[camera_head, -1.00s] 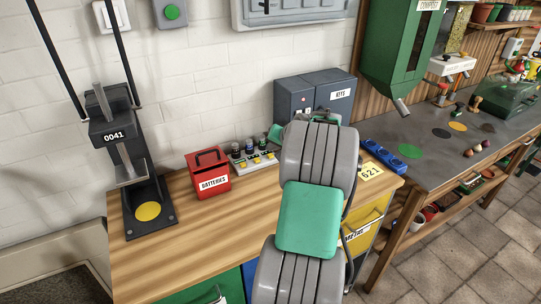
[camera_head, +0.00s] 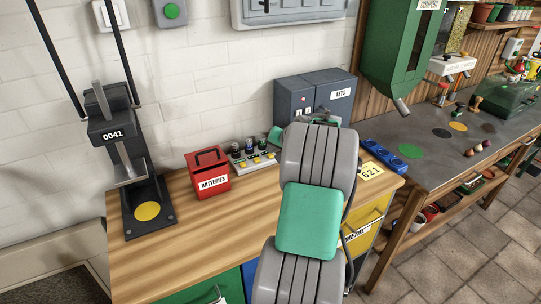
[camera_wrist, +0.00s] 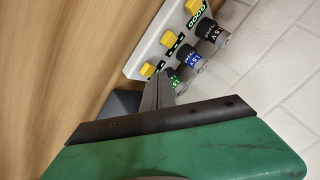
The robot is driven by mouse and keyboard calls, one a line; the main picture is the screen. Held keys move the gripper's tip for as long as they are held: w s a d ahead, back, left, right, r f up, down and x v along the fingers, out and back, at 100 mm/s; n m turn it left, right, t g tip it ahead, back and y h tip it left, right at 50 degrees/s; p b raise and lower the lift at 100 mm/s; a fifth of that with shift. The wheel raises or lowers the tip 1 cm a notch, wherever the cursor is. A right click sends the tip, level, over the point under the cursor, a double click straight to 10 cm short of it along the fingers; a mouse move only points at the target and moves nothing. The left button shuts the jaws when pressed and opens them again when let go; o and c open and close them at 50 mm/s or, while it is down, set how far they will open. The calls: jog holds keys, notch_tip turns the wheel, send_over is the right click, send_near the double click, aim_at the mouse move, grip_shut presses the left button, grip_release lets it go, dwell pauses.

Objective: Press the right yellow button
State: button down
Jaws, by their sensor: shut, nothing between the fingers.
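A pale panel (camera_head: 262,167) with three yellow buttons and three dark-capped cylinders stands at the back of the wooden bench. In the wrist view, the right yellow button (camera_wrist: 148,69) is the lowest of the row. The middle button (camera_wrist: 167,39) and left button (camera_wrist: 194,7) are above it. My gripper (camera_wrist: 161,77) is shut and empty. Its tips appear just beside the right button, near the green-labelled cylinder (camera_wrist: 175,80); I cannot tell whether they touch anything. In the head view, only a green part of my gripper (camera_head: 275,133) shows; my arm hides the rest.
A red batteries box (camera_head: 208,174) stands left of the panel, and a grey key cabinet (camera_head: 315,95) behind it at right. A press-like device (camera_head: 130,165) stands at the bench's left end. The wooden bench top (camera_head: 180,250) is clear in front. A blue tray (camera_head: 384,155) lies at right.

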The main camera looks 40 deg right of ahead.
jog(key=shift+f, duration=0.45)
dwell(0.5)
jog(key=shift+r+p, duration=0.3)
jog(key=shift+r, duration=0.55)
jog(key=shift+r, duration=0.1)
notch_tip(320, 180, up, 5)
jog(key=p, duration=0.3)
dwell(0.5)
